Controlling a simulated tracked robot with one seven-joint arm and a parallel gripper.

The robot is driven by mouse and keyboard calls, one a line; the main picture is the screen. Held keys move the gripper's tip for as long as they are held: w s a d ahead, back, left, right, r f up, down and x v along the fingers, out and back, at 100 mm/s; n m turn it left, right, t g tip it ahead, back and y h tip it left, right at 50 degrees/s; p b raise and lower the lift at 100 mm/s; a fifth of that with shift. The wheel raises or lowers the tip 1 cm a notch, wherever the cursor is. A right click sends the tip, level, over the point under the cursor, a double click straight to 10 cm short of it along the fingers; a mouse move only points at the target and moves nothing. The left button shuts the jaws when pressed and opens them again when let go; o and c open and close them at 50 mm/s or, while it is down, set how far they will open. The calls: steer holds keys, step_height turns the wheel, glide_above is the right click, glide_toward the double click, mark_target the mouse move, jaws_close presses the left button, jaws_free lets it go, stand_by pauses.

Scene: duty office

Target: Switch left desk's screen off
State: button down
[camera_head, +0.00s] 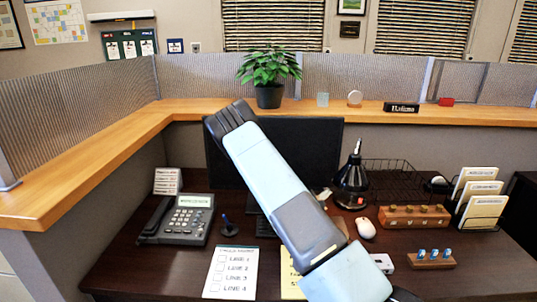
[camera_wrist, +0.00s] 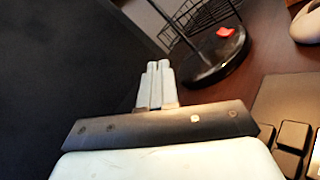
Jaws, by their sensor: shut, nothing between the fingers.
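The screen (camera_head: 310,140) stands on the desk under the wooden ledge, its face dark, with my arm across part of it. In the wrist view the large dark surface on the left (camera_wrist: 60,70) appears to be the screen. My gripper (camera_wrist: 157,68) shows there with its pale fingers shut together and nothing between them. The fingers point forward beside the dark surface; I cannot tell if they touch it. In the head view my gripper is mostly hidden behind my arm, near the screen's lower right. No power button can be made out.
A black lamp (camera_head: 352,180) stands right of the screen; its base has a red switch (camera_wrist: 226,32). A wire tray (camera_head: 395,175), white mouse (camera_head: 365,228) and wooden block (camera_head: 413,216) are further right. A phone (camera_head: 178,220) sits left. The keyboard (camera_wrist: 290,135) is lower right in the wrist view.

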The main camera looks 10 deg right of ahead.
steer(key=shift+s+a, duration=0.1)
steer(key=shift+s, duration=0.2)
steer(key=shift+s, duration=0.15)
steer(key=shift+s+a+r, duration=0.1)
steer(key=shift+s+a, duration=0.2)
steer(key=shift+s, duration=0.6)
steer(key=shift+s+a+r, duration=0.1)
steer(key=shift+s+a, duration=0.15)
steer(key=shift+s, duration=0.7)
steer(key=shift+s+a, duration=0.3)
steer(key=shift+s, duration=0.6)
